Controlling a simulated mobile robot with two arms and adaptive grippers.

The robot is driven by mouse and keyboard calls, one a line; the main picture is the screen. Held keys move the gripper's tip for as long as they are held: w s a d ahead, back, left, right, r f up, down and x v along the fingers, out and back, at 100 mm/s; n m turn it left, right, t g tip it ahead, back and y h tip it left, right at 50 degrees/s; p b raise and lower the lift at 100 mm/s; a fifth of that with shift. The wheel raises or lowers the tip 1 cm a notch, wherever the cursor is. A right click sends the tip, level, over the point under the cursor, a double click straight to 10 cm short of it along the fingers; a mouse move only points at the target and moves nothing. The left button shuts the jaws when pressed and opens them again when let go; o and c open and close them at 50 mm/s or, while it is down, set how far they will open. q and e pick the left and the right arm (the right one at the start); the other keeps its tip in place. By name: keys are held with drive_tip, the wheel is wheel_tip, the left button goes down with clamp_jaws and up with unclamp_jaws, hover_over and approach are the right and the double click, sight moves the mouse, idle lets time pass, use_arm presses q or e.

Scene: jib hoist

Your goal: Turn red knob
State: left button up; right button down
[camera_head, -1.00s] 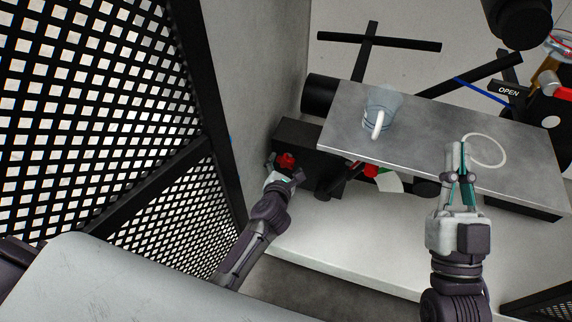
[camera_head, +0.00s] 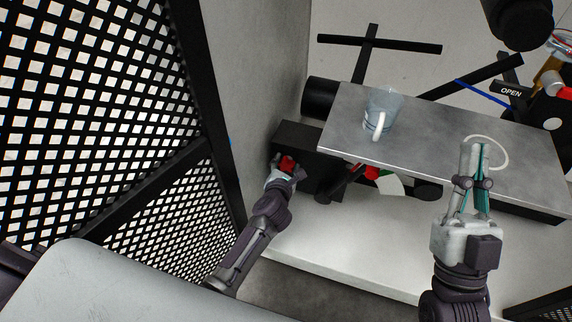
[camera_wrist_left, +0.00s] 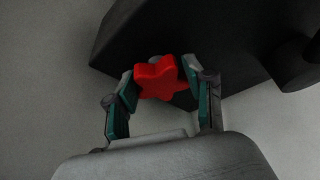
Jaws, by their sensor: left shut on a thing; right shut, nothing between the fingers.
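The red knob (camera_head: 287,164) sits on the face of a black box (camera_head: 318,146) beside the grey wall. In the left wrist view the knob (camera_wrist_left: 160,79) is star-shaped, with rounded lobes, in front of the dark box (camera_wrist_left: 215,45). My left gripper (camera_head: 283,169) is at the knob; in its wrist view its fingers (camera_wrist_left: 163,92) stand on either side of the knob and are shut on it. My right gripper (camera_head: 477,150) is shut and empty over the grey metal plate (camera_head: 440,145), its tips near a white ring.
A clear jug (camera_head: 381,112) with a white handle stands on the plate. A white ring (camera_head: 490,150) lies on it. Black bars (camera_head: 370,40) are behind. A perforated black panel (camera_head: 90,90) and a grey wall (camera_head: 255,70) bound the left. A red part (camera_head: 372,172) shows below the plate.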

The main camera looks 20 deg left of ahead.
use_arm(q)
drive_tip(key=shift+d+m+y, duration=0.1)
drive_tip(key=shift+m+y, duration=0.3)
drive_tip(key=shift+m, duration=0.8)
use_arm(e)
drive_tip(key=shift+w+f+g+h, duration=0.3)
drive_tip(key=shift+w+f+g, duration=0.1)
drive_tip(key=shift+w+f, duration=0.2)
use_arm(q)
drive_tip(key=shift+y, duration=0.4)
drive_tip(key=o, duration=1.2)
drive_tip(key=shift+s, duration=0.1)
use_arm(e)
drive_tip(key=shift+a, duration=0.1)
